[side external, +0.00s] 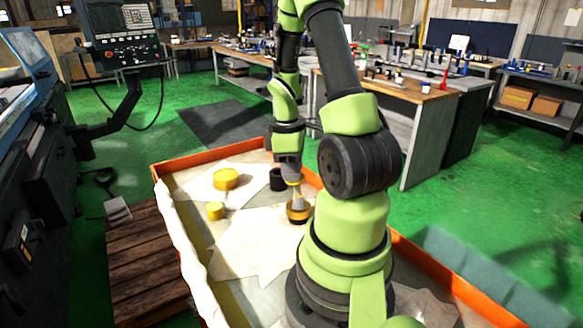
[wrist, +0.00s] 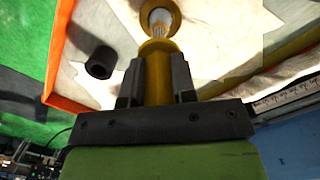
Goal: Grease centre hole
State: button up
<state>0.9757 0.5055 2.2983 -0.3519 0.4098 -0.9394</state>
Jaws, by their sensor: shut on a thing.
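My gripper (wrist: 157,82) is shut on the yellow handle of a brush (wrist: 156,62), between its two black fingers. The brush's pale bristles point into or just over a golden round pot (wrist: 160,7) with a whitish inside; whether they touch its contents I cannot tell. In the side view my gripper (side external: 293,180) points down, with the brush (side external: 298,198) below it at the pot (side external: 298,215). A black hollow cylinder (side external: 277,180) stands nearby, and it also shows in the wrist view (wrist: 100,62). I cannot make out a centre hole for certain.
A large yellow round part (side external: 226,179) and a small yellow one (side external: 216,211) rest on pale sheets left of the pot. An orange rim (side external: 205,157) bounds the work surface. A wooden pallet (side external: 145,260) and a machine control panel (side external: 125,50) are at left.

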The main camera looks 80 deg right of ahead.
jog(key=shift+r, duration=3)
jog(key=w+a, duration=0.7)
jog(key=a, duration=0.3)
jog(key=w+a+m, duration=0.1)
jog(key=w+a, duration=0.7)
jog(key=a, duration=0.2)
jog(key=shift+w+a+r, duration=0.15)
jog(key=shift+a+r, duration=0.05)
jog(key=shift+r, duration=0.05)
jog(key=shift+d, duration=0.1)
